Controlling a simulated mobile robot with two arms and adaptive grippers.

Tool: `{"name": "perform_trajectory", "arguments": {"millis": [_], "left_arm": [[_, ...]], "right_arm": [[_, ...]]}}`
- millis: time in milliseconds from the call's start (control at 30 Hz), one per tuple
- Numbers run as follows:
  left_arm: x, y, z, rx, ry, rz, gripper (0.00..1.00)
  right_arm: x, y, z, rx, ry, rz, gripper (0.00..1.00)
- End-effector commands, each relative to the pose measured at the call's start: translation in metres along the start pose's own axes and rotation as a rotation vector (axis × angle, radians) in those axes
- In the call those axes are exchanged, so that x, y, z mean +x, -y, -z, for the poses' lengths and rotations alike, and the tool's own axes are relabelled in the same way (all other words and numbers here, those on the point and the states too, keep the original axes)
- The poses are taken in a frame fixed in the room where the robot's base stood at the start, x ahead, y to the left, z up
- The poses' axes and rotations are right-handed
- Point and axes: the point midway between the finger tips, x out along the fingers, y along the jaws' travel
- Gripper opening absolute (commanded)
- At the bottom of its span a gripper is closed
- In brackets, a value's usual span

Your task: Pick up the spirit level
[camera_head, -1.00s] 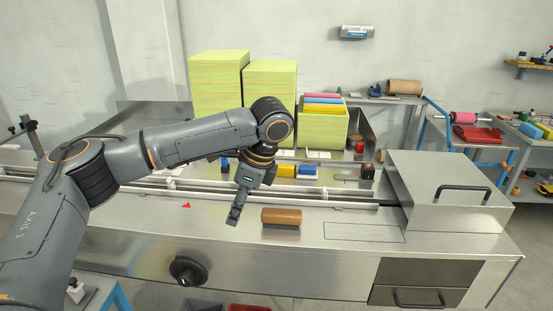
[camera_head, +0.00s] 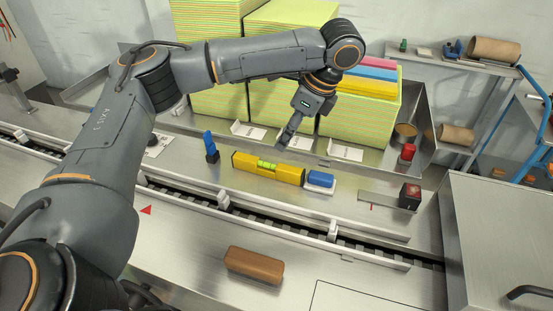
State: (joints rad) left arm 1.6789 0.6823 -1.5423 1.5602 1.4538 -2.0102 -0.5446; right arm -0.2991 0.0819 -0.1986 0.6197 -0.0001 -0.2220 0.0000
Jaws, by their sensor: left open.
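The spirit level (camera_head: 268,168) is a yellow bar with a green vial in its middle. It lies on the steel surface behind the conveyor rail, in the middle of the head view. My left gripper (camera_head: 286,138) is open and empty, pointing down above and just behind the level, apart from it as far as I can tell. Its fingers show edge-on and small. My right gripper is not in view.
A blue block on a white base (camera_head: 320,181) sits close to the level's right end. A blue-handled tool (camera_head: 210,146) stands at its left. A brown block (camera_head: 254,265) lies in front.

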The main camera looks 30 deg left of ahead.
Motion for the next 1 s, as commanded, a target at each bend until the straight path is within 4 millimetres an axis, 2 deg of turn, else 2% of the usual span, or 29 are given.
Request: {"name": "perform_trajectory", "arguments": {"millis": [100,300,567,833,1000], "left_arm": [[0.027,-0.001,0.001,-0.001,0.001,-0.006,0.51],[0.064,0.0,0.001,0.0,0.0,-0.004,0.51],[0.081,0.001,-0.001,-0.002,0.001,-0.002,0.51],[0.119,0.006,-0.004,-0.002,0.002,-0.003,0.51],[0.129,0.007,-0.003,-0.001,0.0,0.0,0.51]], "right_arm": [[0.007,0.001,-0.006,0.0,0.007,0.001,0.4],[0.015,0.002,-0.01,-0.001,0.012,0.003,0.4],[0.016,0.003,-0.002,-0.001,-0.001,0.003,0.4],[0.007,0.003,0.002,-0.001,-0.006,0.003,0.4],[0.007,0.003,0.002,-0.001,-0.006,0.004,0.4]]}}
